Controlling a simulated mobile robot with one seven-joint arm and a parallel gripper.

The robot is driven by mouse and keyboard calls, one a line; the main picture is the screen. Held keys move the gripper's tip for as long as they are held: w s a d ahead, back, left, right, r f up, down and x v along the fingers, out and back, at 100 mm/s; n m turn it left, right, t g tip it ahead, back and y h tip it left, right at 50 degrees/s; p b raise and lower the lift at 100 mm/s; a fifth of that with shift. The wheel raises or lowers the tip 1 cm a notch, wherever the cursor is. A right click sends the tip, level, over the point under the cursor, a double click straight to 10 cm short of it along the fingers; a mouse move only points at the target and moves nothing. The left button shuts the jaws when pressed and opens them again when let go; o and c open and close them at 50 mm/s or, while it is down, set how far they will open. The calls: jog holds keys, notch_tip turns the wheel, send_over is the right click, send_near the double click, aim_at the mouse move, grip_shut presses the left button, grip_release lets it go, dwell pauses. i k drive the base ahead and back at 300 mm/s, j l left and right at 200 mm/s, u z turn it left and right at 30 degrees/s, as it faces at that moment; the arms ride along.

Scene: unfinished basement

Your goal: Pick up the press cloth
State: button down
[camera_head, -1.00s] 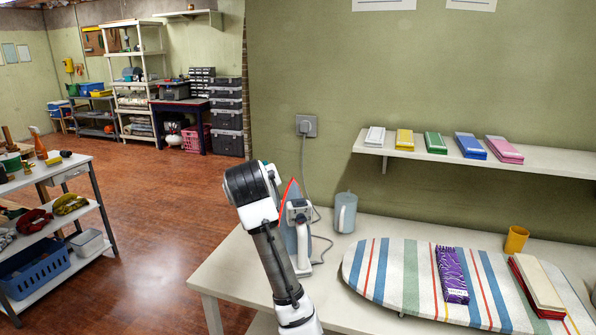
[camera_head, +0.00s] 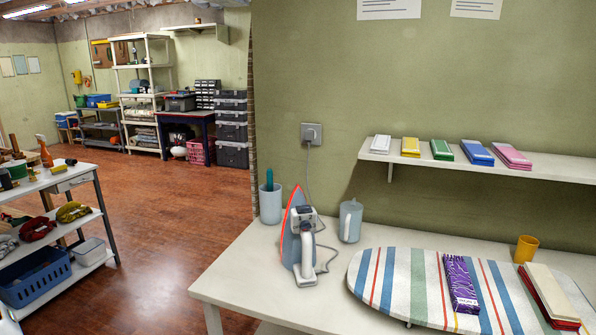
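No single item is plainly marked as the press cloth. A flat cream piece with a red layer under it (camera_head: 551,291) lies at the right of the striped ironing board (camera_head: 401,284). A purple patterned flat packet (camera_head: 460,283) lies to its left on the same board. Folded items in white (camera_head: 380,144), yellow (camera_head: 411,147), green (camera_head: 442,149), blue (camera_head: 477,153) and pink (camera_head: 512,156) lie in a row on the wall shelf (camera_head: 560,168). My gripper is not in view.
An iron (camera_head: 304,247) stands upright on the white table (camera_head: 235,270), its cord running to a wall socket (camera_head: 311,133). A grey cup (camera_head: 270,205), a grey-blue jug (camera_head: 350,221) and an orange cup (camera_head: 526,249) stand nearby. A cart (camera_head: 90,255) is left; open floor lies between.

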aim_at(558, 305)
jog(key=z, duration=1.25)
